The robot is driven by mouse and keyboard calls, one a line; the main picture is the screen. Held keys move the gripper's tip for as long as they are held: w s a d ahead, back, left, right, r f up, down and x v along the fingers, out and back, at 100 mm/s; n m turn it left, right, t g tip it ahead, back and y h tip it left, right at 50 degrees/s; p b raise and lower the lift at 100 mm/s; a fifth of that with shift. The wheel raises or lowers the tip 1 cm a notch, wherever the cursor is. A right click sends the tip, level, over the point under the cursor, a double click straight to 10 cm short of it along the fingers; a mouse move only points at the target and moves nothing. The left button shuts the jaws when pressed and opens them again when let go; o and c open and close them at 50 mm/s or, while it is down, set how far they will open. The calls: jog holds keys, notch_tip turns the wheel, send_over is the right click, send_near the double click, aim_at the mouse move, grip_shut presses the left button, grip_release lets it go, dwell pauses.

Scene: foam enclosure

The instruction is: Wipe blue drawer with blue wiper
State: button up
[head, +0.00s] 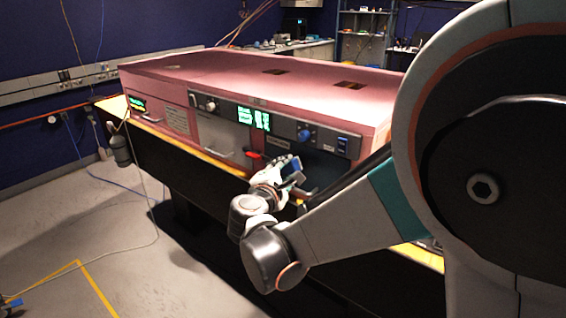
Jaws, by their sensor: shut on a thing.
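My gripper (285,172) is at the front of a pink cabinet, near its lower right part. It is shut on a small bluish thing, which looks like the blue wiper (294,164). My gripper's fingers partly cover it. A dark blue front panel, which looks like the blue drawer (325,167), is just right of and behind the gripper. My arm hides part of it. I cannot tell whether the wiper touches the drawer.
The pink cabinet (185,77) stands on a dark bench with a yellow edge (200,152). Its control strip has a blue knob (305,135) and a green display (253,118). A small red part (253,155) is left of the gripper. The floor at left is mostly clear, with cables.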

jog(key=shift+w+d, duration=0.6)
jog(key=shift+w, duration=0.2)
dwell(0.7)
jog(key=shift+s+d, duration=2.3)
jog(key=shift+d, duration=0.7)
jog(key=shift+w+a, duration=0.75)
jog(key=shift+a, duration=0.25)
jog(key=shift+w+a, duration=0.8)
jog(key=shift+a, duration=0.25)
jog(key=shift+w+a, duration=0.75)
jog(key=shift+a, duration=0.25)
jog(key=s+a, duration=0.3)
jog(key=s, duration=0.1)
jog(key=shift+s+a, duration=0.35)
jog(key=shift+s, duration=0.05)
jog(key=shift+s, duration=0.1)
